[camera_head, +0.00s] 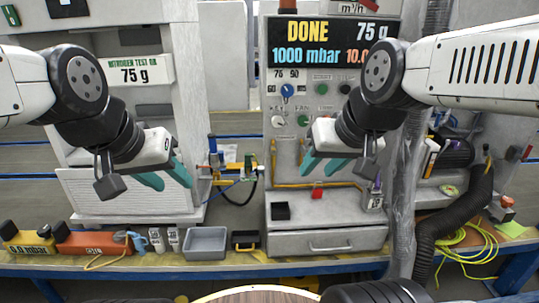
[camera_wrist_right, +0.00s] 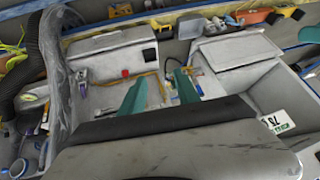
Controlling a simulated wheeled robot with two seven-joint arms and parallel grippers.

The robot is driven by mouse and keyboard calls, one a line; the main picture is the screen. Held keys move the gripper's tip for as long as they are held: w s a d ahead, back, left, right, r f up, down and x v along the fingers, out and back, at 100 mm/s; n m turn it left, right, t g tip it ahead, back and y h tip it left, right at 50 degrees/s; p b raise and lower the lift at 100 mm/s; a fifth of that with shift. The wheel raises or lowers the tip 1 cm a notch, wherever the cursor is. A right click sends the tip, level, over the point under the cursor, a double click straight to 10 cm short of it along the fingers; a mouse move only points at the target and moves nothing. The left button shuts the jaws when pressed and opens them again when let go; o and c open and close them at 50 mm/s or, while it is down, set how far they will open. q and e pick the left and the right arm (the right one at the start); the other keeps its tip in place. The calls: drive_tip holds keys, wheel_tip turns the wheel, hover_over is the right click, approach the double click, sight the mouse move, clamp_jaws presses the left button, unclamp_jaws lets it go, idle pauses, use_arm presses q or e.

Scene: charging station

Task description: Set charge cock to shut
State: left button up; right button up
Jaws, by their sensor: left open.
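A blue-handled fitting (camera_head: 213,146) with a hose stands between the two cabinets. It may be the charge cock, but no label on it is legible and I cannot tell its handle's setting. A blue knob (camera_head: 287,90) with numbers around it is on the right panel. My left gripper (camera_head: 168,178) is open and empty, left of the fitting, in front of the left cabinet. My right gripper (camera_head: 323,166) is in front of the right panel, right of the fitting. Its fingers are apart and empty in the right wrist view (camera_wrist_right: 160,88).
The display (camera_head: 330,43) reads DONE, 75 g and 1000 mbar. A grey tray (camera_head: 206,243), a yellow-black block (camera_head: 246,240) and tools line the bench front. A red button (camera_head: 317,193) sits on the right ledge. A black corrugated hose (camera_head: 462,212) and wrapped column stand at right.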

sight(274, 156)
drive_tip(key=w+a+f+n+t, duration=0.1)
drive_tip(key=w+f+t, duration=0.2)
drive_tip(key=w, duration=1.2)
drive_tip(key=w+f+n+t, duration=0.15)
drive_tip(key=w+f, duration=0.25)
drive_tip(key=w, duration=1)
drive_tip(key=w+a+f+m+t, duration=0.1)
drive_tip(key=w+f+t, duration=0.2)
drive_tip(key=w+f, duration=0.35)
drive_tip(key=w+a+f+t, duration=0.1)
drive_tip(key=w+f+t, duration=0.3)
drive_tip(key=f, duration=0.6)
drive_tip(key=shift+y, duration=0.3)
drive_tip(key=w, duration=0.5)
drive_tip(key=w+a, duration=0.1)
drive_tip(key=w, duration=0.1)
drive_tip(key=shift+w, duration=0.2)
clamp_jaws()
